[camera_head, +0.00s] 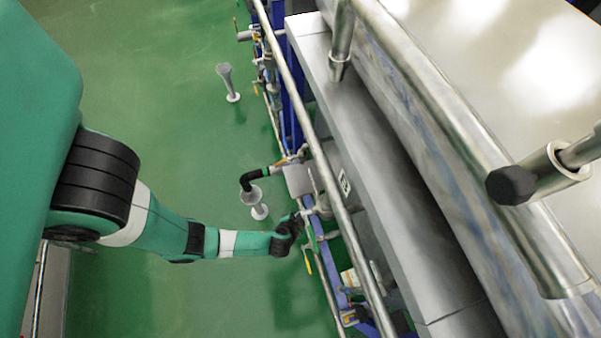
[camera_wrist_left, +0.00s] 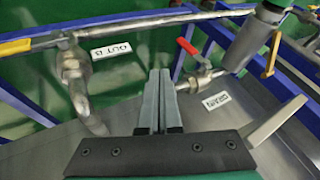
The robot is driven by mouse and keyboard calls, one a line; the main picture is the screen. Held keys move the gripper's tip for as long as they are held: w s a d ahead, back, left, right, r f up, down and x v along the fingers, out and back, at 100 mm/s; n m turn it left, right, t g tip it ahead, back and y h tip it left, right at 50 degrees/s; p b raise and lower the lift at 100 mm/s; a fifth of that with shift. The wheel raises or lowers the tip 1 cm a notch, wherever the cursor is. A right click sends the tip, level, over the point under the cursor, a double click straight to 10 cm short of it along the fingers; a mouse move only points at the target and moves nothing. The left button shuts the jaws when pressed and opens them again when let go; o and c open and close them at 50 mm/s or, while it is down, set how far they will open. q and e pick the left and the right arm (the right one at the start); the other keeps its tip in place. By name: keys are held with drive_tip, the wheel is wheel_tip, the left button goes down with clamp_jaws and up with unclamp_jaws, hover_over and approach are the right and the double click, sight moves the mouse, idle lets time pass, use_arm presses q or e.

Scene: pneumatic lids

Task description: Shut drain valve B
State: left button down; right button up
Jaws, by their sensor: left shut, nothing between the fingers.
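A small valve with a red handle (camera_wrist_left: 187,46) sits on a short metal pipe in the left wrist view, beside a white label that reads DRAIN (camera_wrist_left: 217,100). The handle sticks up and leftward from the valve body (camera_wrist_left: 204,76), at an angle to the pipe. My left gripper (camera_wrist_left: 158,72) is shut and empty, its fingertips just left of this valve; I cannot tell whether they touch anything. In the head view the left gripper (camera_head: 300,214) is beside the pipework along the machine's side. The red handle is too small to make out there. My right gripper is not in view.
A label OUT B (camera_wrist_left: 111,50) and a yellow handle (camera_wrist_left: 14,47) are at left in the wrist view; another yellow handle (camera_wrist_left: 272,55) is at right. A long rail (camera_head: 317,140) runs above the pipework. A funnel drain (camera_head: 256,200) stands on open green floor (camera_head: 160,80).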

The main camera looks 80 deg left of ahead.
use_arm(q)
drive_tip(key=w+a+f+b, duration=0.2)
drive_tip(key=a+f+b, duration=0.5)
drive_tip(key=a+f, duration=0.1)
drive_tip(key=shift+w+a, duration=0.35)
drive_tip(key=shift+a, duration=0.05)
drive_tip(key=shift+a+f, duration=0.25)
drive_tip(key=shift+a, duration=0.1)
